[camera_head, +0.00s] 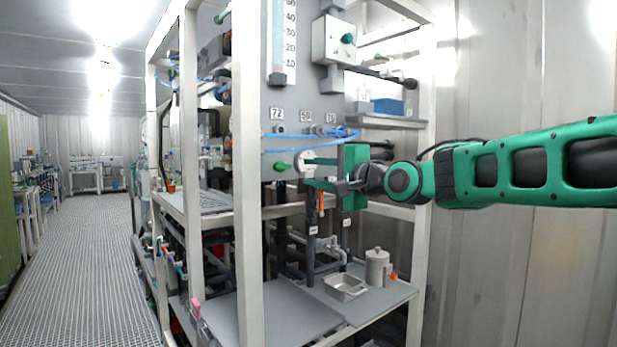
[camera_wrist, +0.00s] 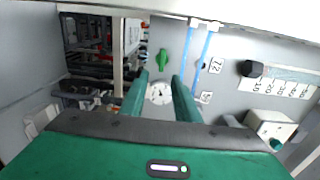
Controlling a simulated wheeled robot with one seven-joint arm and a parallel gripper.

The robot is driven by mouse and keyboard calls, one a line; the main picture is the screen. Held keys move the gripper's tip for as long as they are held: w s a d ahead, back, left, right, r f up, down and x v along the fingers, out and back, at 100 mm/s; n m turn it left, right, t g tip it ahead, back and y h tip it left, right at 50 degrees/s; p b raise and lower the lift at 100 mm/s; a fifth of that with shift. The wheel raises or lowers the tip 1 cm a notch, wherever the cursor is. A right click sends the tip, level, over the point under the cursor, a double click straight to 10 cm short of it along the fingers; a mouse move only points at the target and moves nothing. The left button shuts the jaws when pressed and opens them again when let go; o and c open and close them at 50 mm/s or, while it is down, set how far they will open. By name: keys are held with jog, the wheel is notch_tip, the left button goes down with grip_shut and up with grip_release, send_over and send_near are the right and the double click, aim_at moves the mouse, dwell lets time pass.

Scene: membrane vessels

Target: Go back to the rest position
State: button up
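My gripper (camera_head: 306,172) is at the end of my green arm, which reaches in from the right to the grey panel (camera_head: 290,105) of the rack. In the wrist view, the two green fingers of my gripper (camera_wrist: 158,84) are apart. A round white dial (camera_wrist: 160,93) on the panel shows in the gap between them. No finger is seen closed on it, and I cannot tell how far the tips are from the panel.
A green valve handle (camera_wrist: 163,59) sits on the panel just beyond the fingertips. Blue tubes (camera_head: 300,150) run close by. White rack posts (camera_head: 248,240) stand left of my gripper. A metal tray (camera_head: 345,288) and a lidded canister (camera_head: 377,268) stand on the lower shelf.

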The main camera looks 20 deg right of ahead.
dwell(0.3)
jog(key=s+d+f+n+g+h, duration=0.1)
jog(key=s+d+f+g+h, duration=0.2)
jog(key=f, duration=0.5)
jog(key=s+d+f+n+g+h, duration=0.1)
jog(key=s+d+f+n+g, duration=0.1)
jog(key=s+d+f, duration=0.4)
jog(key=s+d+f+n+g+h, duration=0.1)
jog(key=s+d+f+g, duration=0.15)
jog(key=f, duration=0.65)
jog(key=s+d+f+n+g, duration=0.1)
jog(key=s+f+g, duration=0.4)
jog(key=s, duration=0.9)
jog(key=s+d+f+n+g, duration=0.1)
jog(key=s+f+n+g, duration=0.2)
jog(key=s+f, duration=0.6)
jog(key=s+g, duration=0.2)
jog(key=s, duration=0.2)
jog(key=shift+s+f, duration=0.35)
